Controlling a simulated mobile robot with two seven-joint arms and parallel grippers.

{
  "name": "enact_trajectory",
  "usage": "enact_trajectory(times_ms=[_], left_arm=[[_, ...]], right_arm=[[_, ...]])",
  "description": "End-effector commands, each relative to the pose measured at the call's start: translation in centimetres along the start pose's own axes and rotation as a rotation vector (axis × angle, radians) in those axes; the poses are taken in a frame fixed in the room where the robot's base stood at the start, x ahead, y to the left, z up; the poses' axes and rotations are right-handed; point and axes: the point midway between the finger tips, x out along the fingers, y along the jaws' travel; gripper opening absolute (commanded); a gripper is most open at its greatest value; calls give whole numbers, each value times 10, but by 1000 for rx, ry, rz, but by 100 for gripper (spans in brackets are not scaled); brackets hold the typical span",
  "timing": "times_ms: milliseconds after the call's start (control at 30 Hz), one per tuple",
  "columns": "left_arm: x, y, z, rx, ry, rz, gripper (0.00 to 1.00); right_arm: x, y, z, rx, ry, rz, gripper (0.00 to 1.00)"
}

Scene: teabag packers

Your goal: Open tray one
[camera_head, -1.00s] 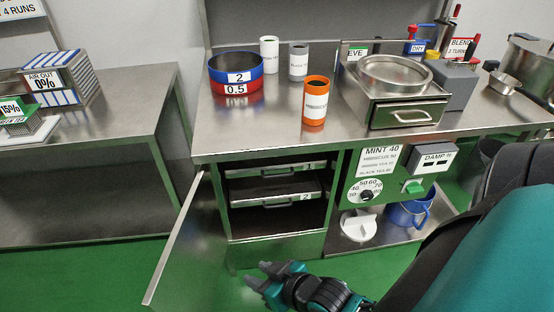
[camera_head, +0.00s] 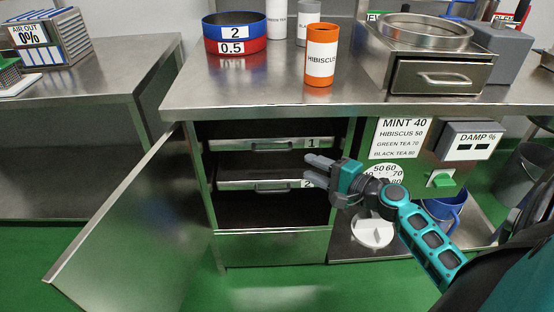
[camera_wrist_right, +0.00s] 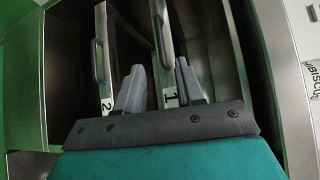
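Tray one (camera_head: 235,145) is a flat metal tray front with a dark bar handle and a "1" label, in the upper slot of the open cabinet. It looks pushed in. In the right wrist view tray one (camera_wrist_right: 164,60) stands sideways, its label between my fingers. Tray two (camera_head: 235,185), labelled "2", is in the slot below. My right gripper (camera_head: 307,166) is open and empty at the right side of the cabinet opening, near the label ends of the trays. Its two fingers (camera_wrist_right: 160,68) are apart in the right wrist view. I cannot tell if they touch anything. My left gripper is not in view.
The cabinet door (camera_head: 125,230) stands open to the left. The metal counter (camera_head: 270,100) is above, with an orange hibiscus canister (camera_head: 321,65) and a metal drawer unit (camera_head: 440,75). A blue jug (camera_head: 447,208) stands on the right lower shelf. The green floor in front is clear.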

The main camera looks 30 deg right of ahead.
Motion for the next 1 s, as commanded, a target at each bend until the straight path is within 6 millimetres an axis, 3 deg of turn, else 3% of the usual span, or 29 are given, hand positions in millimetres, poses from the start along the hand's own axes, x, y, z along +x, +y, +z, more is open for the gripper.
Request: enact_trajectory(times_ms=[400,600,1000], left_arm=[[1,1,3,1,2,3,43],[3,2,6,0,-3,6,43],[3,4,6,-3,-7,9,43]], right_arm=[[79,0,1,-4,-1,0,38],[107,0,1,-5,0,1,38],[122,0,1,-5,0,3,38]])
